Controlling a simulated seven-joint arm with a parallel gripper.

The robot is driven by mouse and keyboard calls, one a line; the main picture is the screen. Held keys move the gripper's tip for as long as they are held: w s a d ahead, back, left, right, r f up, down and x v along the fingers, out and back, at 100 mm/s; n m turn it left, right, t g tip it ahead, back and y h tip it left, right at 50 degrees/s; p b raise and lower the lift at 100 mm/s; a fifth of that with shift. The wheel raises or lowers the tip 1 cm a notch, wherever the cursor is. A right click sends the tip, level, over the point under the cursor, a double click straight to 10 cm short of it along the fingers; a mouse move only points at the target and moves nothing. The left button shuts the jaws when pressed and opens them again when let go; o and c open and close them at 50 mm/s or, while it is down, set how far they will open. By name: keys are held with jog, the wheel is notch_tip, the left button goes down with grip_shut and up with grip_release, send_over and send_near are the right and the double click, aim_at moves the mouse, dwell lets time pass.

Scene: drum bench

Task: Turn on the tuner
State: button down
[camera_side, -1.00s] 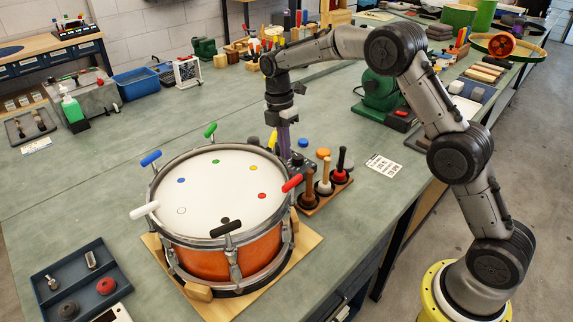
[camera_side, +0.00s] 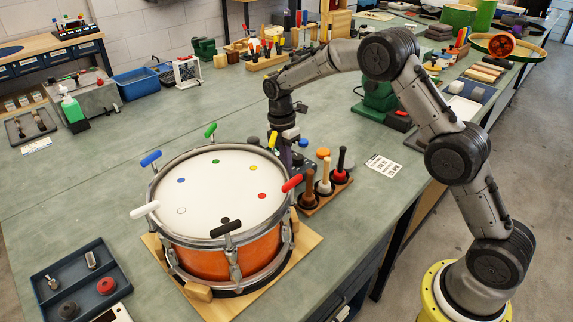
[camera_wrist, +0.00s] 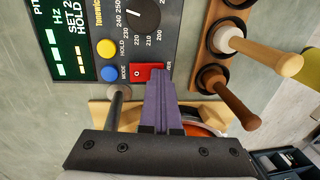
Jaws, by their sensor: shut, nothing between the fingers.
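The tuner (camera_wrist: 120,40) is a dark box, seen close up in the wrist view, with a dial, a yellow HOLD button (camera_wrist: 106,47), a blue MODE button (camera_wrist: 109,73) and a red rocker switch (camera_wrist: 147,71). Its display (camera_wrist: 65,40) is partly in view, with light green bars and text. My gripper (camera_wrist: 157,80) has its purple fingers together and empty. Their tips overlap the red switch in the wrist view; I cannot tell whether they touch it. In the side view my gripper (camera_side: 285,158) points down behind the drum, which hides part of the tuner.
The drum (camera_side: 224,205) with coloured key handles stands just left of my gripper. A wooden rack (camera_side: 312,203) of upright wooden-handled and black-handled tools stands close on the right. The bench left of the drum is mostly clear.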

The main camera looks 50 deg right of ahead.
jog(key=shift+w, duration=0.1)
jog(key=shift+w+r, duration=0.2)
jog(key=shift+w, duration=0.45)
notch_tip(320, 180, up, 14)
jog(key=s, duration=0.1)
jog(key=shift+s, duration=0.35)
dwell(0.4)
